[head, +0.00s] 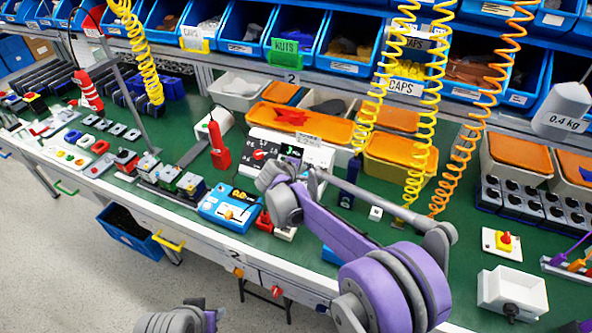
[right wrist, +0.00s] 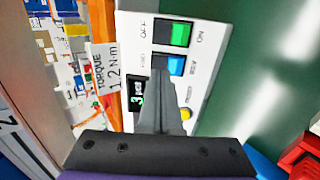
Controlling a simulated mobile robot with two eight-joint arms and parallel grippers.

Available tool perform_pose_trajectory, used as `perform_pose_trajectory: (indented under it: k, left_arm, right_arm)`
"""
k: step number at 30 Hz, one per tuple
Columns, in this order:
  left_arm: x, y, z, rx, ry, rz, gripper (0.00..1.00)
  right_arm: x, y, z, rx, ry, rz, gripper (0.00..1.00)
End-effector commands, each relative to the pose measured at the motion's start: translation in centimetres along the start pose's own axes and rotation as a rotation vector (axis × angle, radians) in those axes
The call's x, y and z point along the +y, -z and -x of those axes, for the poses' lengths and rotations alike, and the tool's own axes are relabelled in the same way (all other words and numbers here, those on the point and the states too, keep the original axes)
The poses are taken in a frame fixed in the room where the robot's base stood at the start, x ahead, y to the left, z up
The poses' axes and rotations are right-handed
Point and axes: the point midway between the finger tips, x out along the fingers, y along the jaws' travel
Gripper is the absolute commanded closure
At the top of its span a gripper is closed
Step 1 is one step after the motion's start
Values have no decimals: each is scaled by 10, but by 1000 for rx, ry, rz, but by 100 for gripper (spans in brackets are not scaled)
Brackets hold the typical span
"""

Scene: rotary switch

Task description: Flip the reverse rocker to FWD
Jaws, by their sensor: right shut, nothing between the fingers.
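A white control box (head: 318,157) with a small lit display and a red knob stands on the green bench in the head view. In the right wrist view its white panel (right wrist: 209,62) has a green rocker (right wrist: 180,34), a blue rocker (right wrist: 168,64) and a dark display (right wrist: 137,94) reading 3. The rocker labels appear turned and are too blurred to read surely. My right gripper (right wrist: 155,76) is shut and empty. Its tips overlap the lower edge of the blue rocker in that view; I cannot tell whether they touch. The gripper hides part of the panel.
Coiled yellow hoses (head: 423,120) hang at the right. Part of my left arm shows at the bottom edge.

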Motion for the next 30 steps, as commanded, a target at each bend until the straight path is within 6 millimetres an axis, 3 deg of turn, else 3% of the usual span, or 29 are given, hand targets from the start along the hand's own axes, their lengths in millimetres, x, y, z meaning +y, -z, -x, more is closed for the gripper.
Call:
perform_pose_trajectory:
  k: [7,20,30]
  left_arm:
    - [0,1,2,1,0,0,57]
    - [0,2,2,1,0,0,57]
    - [0,5,6,3,0,0,57]
  right_arm:
    - [0,0,-23,1,0,0,100]
    - [1,0,-26,0,10,-1,100]
    - [5,-1,-37,-3,165,0,100]
